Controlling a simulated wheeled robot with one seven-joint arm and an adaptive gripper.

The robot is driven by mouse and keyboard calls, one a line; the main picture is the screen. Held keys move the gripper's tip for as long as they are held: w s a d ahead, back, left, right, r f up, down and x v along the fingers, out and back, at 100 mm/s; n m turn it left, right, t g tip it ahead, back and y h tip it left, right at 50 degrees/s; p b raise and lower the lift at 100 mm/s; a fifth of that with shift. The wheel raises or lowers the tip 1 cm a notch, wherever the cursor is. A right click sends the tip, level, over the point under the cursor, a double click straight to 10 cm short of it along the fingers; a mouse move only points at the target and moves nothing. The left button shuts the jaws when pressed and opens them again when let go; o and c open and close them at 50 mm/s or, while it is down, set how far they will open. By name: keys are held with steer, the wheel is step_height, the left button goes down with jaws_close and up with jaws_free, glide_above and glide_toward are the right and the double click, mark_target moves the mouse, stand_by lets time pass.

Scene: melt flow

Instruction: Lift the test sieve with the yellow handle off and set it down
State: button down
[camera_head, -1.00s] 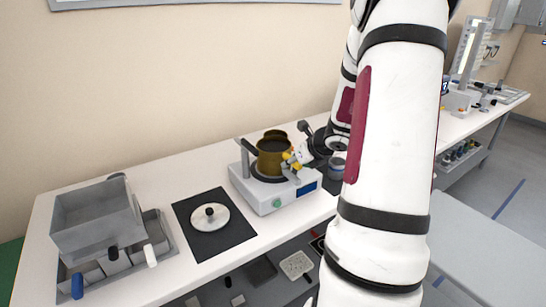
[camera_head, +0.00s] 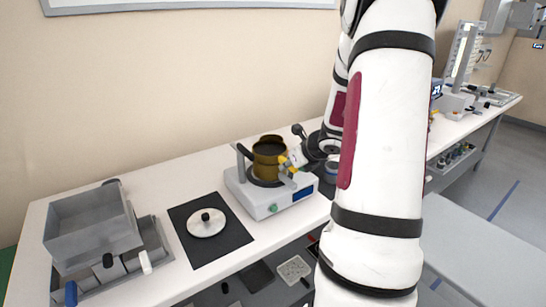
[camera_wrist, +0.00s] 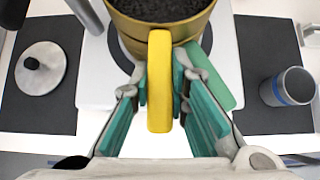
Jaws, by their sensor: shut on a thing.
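The brass-coloured test sieve (camera_head: 268,163) is on the white sieve shaker (camera_head: 262,205), full of dark granules in the wrist view (camera_wrist: 160,6). Its yellow handle (camera_wrist: 160,85) points towards my gripper (camera_wrist: 162,105). My gripper's teal-padded fingers stand on either side of the yellow handle and are shut on it. A green handle (camera_wrist: 212,80) shows just right of the yellow one, lower down. In the head view the gripper (camera_head: 296,163) is small and partly hidden by my arm. I cannot tell whether the sieve is clear of what is under it.
A dark mat (camera_head: 236,238) with a round, knobbed lid (camera_head: 206,222) lies left of the shaker. Grey bins (camera_head: 92,222) stand further left. A grey cup with a blue band (camera_wrist: 294,86) stands on a dark mat at right. A dark post (camera_head: 243,156) rises beside the sieve.

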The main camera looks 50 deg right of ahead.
steer(key=shift+r+p, duration=1.05)
steer(key=shift+r, duration=0.4)
